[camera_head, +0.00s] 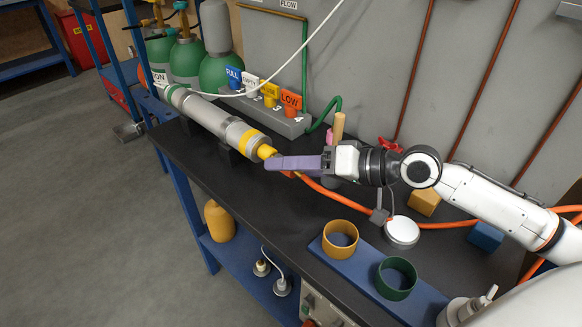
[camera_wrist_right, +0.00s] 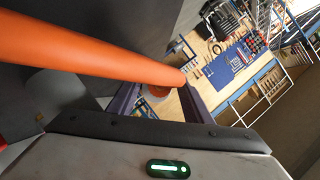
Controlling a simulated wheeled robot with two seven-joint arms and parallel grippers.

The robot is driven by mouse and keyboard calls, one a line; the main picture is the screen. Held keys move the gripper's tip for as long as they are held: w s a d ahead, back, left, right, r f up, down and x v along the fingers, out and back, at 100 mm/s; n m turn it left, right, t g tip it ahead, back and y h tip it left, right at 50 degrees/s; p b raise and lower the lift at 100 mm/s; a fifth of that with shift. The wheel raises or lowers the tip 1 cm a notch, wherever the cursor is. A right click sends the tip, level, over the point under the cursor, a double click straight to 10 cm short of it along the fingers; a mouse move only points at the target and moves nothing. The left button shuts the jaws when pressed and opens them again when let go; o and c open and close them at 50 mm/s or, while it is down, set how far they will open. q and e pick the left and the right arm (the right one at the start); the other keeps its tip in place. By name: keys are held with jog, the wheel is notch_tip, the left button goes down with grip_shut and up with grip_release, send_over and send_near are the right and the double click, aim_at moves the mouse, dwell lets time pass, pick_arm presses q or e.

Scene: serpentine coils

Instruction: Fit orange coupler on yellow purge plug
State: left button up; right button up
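The yellow purge plug (camera_head: 266,151) sticks out of the near end of a long grey cylinder with a yellow band. My right gripper (camera_head: 290,163), with purple fingers, is right in front of the plug, its fingertips close to it. In the right wrist view an orange hose runs across to an orange end piece, the orange coupler (camera_wrist_right: 165,91), between my right gripper's fingers (camera_wrist_right: 158,98). The fingers appear closed on it. In the head view the fingers mostly hide the coupler, so I cannot tell whether it touches the plug. My left gripper is not in view.
The orange hose (camera_head: 325,192) trails right over the black bench (camera_head: 215,165). A blue base with a yellow ring (camera_head: 340,238) and a green ring (camera_head: 396,278) is at the front. A valve block with coloured tags (camera_head: 268,118) stands behind the cylinder (camera_head: 205,112).

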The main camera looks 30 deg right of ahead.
dwell(0.3)
jog(key=shift+s+d+f, duration=0.1)
jog(key=shift+s, duration=0.05)
jog(key=v, duration=1)
